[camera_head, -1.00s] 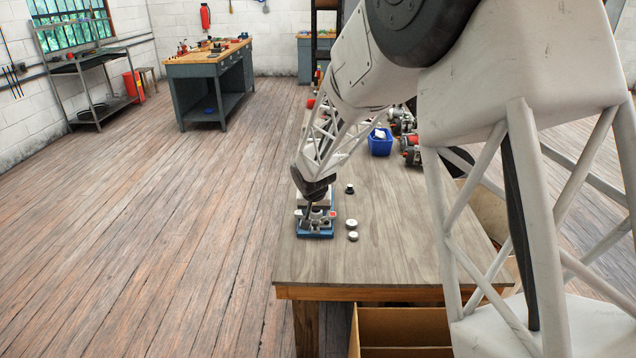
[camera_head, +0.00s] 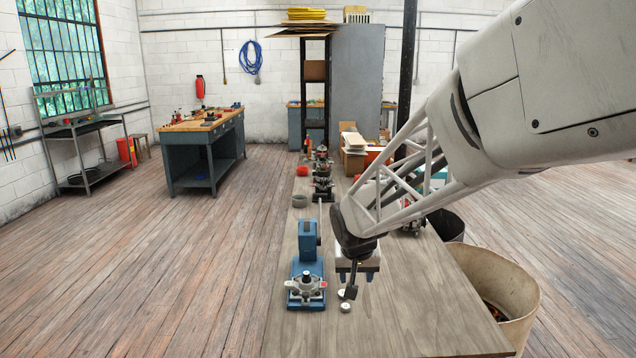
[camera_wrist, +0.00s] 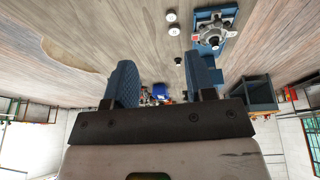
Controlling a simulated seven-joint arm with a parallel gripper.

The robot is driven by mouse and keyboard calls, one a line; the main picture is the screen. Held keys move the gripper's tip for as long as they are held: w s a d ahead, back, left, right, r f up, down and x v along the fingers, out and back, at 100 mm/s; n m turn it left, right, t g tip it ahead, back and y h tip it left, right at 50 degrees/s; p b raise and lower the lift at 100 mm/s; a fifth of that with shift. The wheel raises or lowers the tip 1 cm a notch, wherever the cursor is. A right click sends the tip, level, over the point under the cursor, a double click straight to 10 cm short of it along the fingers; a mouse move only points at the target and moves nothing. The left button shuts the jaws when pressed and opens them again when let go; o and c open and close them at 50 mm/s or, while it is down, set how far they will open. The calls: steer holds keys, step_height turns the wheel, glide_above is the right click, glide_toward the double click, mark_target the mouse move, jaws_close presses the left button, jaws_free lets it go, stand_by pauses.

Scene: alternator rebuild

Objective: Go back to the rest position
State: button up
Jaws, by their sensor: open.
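My gripper (camera_head: 352,288) hangs over the wooden workbench (camera_head: 410,320), just right of a blue fixture (camera_head: 308,265) in the head view. In the wrist view its two blue-padded fingers (camera_wrist: 162,78) stand wide apart with nothing held between them. The blue fixture bears a silver metal part at its front and also shows at the top right of the wrist view (camera_wrist: 212,35), clear of the fingers.
Small round pale caps (camera_head: 345,307) lie on the bench beside the fixture, close below my gripper in the head view. Several assemblies (camera_head: 323,185) stand farther back. A large bin (camera_head: 500,290) stands right of the bench. The bench's front is bare.

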steer(key=s+d+r, duration=0.2)
steer(key=s+d, duration=0.1)
steer(key=s, duration=0.7)
steer(key=s+d+r, duration=0.2)
steer(key=s+d, duration=0.1)
steer(key=s, duration=0.8)
steer(key=s+d+r+g, duration=0.1)
steer(key=s+d, duration=0.2)
steer(key=s, duration=0.7)
steer(key=shift+s+d+r, duration=0.25)
steer(key=shift+d+r, duration=0.1)
steer(key=shift+r, duration=0.05)
